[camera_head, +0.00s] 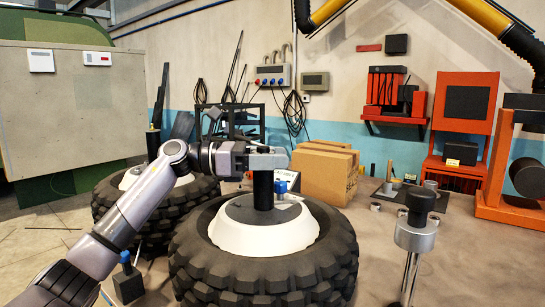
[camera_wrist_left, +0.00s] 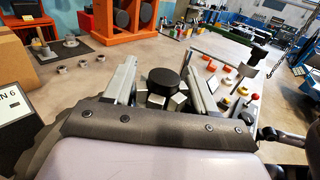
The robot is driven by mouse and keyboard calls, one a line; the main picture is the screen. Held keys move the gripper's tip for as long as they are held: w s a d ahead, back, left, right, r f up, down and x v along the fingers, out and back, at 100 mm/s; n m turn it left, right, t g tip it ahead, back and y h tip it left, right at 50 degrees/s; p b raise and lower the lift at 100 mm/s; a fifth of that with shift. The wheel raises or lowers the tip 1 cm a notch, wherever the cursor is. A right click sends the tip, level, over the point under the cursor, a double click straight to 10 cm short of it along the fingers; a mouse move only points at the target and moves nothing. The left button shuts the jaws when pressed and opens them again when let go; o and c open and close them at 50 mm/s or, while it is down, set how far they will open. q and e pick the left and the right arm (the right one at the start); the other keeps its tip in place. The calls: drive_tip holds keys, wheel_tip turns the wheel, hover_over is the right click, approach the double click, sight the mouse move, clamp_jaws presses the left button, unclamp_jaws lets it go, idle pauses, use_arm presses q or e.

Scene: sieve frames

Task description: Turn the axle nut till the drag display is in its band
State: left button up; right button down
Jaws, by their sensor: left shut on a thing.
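My left gripper (camera_head: 268,159) reaches in from the left over the hub of the front tyre (camera_head: 262,275), at the top of a dark upright post (camera_head: 263,190). In the left wrist view its two grey fingers (camera_wrist_left: 163,88) stand either side of a faceted grey and black piece, which I take as the axle nut (camera_wrist_left: 155,101), with a round black top (camera_wrist_left: 163,80). The gripper is shut on it. The fingers hide the nut in the head view. I cannot tell which panel is the drag display, and no reading is legible. My right gripper is out of view.
A second tyre (camera_head: 105,190) stands behind at the left. Cardboard boxes (camera_head: 325,175) stand behind the front tyre. A grey post with a black knob (camera_head: 415,232) stands at the right. Orange stands (camera_head: 465,110) are further back. Floor shows between them.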

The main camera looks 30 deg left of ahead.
use_arm(q)
drive_tip(key=o, duration=1)
drive_tip(key=shift+c, duration=0.2)
drive_tip(key=shift+a, duration=0.15)
drive_tip(key=b+v, duration=0.1)
drive_tip(key=v, duration=0.6)
drive_tip(key=shift+s, duration=0.1)
